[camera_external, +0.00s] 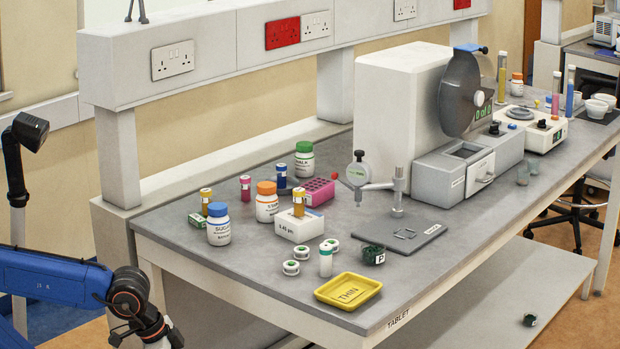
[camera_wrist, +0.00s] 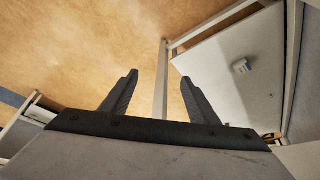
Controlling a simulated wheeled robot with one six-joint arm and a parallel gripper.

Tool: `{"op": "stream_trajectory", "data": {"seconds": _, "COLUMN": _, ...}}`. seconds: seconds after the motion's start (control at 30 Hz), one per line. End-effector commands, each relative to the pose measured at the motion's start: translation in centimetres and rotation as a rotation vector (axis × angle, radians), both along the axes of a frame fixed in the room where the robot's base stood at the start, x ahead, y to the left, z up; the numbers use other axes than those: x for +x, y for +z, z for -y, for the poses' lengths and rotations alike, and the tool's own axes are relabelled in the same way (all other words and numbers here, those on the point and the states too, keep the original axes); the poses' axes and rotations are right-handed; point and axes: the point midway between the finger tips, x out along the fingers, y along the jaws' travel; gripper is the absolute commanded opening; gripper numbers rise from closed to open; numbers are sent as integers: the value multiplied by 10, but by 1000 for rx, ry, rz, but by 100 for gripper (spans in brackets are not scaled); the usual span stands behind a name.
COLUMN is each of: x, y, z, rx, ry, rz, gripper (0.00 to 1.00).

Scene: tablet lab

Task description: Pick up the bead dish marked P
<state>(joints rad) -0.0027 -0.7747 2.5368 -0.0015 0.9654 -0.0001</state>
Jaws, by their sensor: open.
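A small dark green dish (camera_external: 373,254) with a white label reading P stands on the bench top near its front edge, right of the yellow tray in the external view. A similar dark green item (camera_external: 529,320) with a pale label sits on the low shelf under the bench; its letter is too small to read. A small item (camera_wrist: 241,66) with a pale label lies on a pale surface in the wrist view; I cannot tell which one it is. My gripper (camera_wrist: 158,78) is open and empty, away from both dishes. Its fingers are out of the external view.
Near the P dish are a yellow tray (camera_external: 348,290) marked THIN, a white tube with a green cap (camera_external: 326,260) and a gauge stand (camera_external: 398,195). Bottles (camera_external: 218,223) stand further left. A large white machine (camera_external: 388,110) stands behind. The low shelf (camera_external: 480,300) is mostly clear.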

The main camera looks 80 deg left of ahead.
Motion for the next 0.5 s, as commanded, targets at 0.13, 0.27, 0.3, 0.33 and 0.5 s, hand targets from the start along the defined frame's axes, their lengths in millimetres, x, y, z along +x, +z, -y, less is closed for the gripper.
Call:
{"op": "stream_trajectory", "data": {"seconds": 0.13, "x": 0, "y": 0, "z": 0, "rx": 0, "ry": 0, "rz": 0, "gripper": 67}}
{"op": "stream_trajectory", "data": {"seconds": 0.27, "x": 0, "y": 0, "z": 0, "rx": 0, "ry": 0, "rz": 0, "gripper": 67}}
{"op": "stream_trajectory", "data": {"seconds": 0.3, "x": 0, "y": 0, "z": 0, "rx": 0, "ry": 0, "rz": 0, "gripper": 67}}
{"op": "stream_trajectory", "data": {"seconds": 0.33, "x": 1, "y": 1, "z": 0, "rx": -1, "ry": 2, "rz": -1, "gripper": 67}}
{"op": "stream_trajectory", "data": {"seconds": 0.5, "x": 21, "y": 29, "z": -5, "rx": -7, "ry": 37, "rz": -12, "gripper": 67}}
